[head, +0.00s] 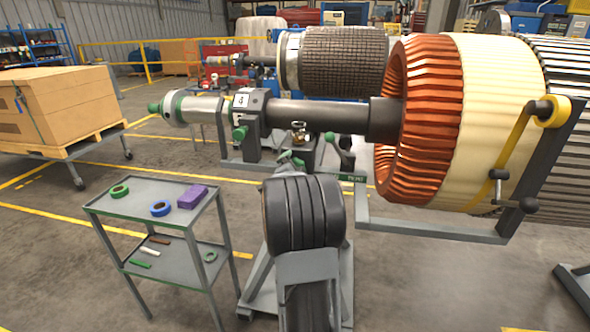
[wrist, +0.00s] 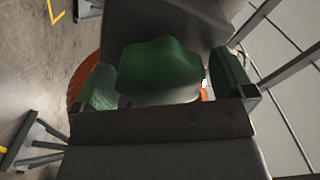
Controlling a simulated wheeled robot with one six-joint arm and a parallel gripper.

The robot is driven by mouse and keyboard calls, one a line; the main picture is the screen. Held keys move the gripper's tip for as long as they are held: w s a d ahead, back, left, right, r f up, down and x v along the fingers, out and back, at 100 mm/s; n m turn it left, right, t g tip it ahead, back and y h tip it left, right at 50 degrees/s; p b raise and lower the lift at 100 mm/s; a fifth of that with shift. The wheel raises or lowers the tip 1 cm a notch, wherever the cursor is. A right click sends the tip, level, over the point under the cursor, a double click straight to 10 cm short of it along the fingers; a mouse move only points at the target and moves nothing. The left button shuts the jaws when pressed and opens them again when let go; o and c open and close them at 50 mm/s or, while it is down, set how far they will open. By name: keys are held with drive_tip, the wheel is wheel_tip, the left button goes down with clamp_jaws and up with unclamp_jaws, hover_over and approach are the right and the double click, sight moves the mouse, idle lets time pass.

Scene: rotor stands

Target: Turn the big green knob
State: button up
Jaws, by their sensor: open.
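The big green knob (wrist: 158,66) has a lobed, rounded shape and fills the middle of the wrist view. My gripper (wrist: 168,80) is open, with one green-padded finger on the left of the knob and the other on the right. The knob sits between the fingers. A gap shows on the right side; on the left the finger looks very near, and I cannot tell whether it touches. In the head view my arm's end hides most of the gripper, and small green parts show just beyond it; I cannot tell whether they are knob or finger pads.
A long shaft (head: 330,117) with a copper-wound rotor (head: 430,110) lies on a grey stand. A smaller green knob (head: 240,132) sits under the clamp marked 4. A grey cart (head: 135,205) with tape rolls stands at the left. A boxed pallet (head: 70,100) stands farther back.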

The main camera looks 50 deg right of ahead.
drive_tip(key=c, duration=0.9)
drive_tip(key=shift+n, duration=0.3)
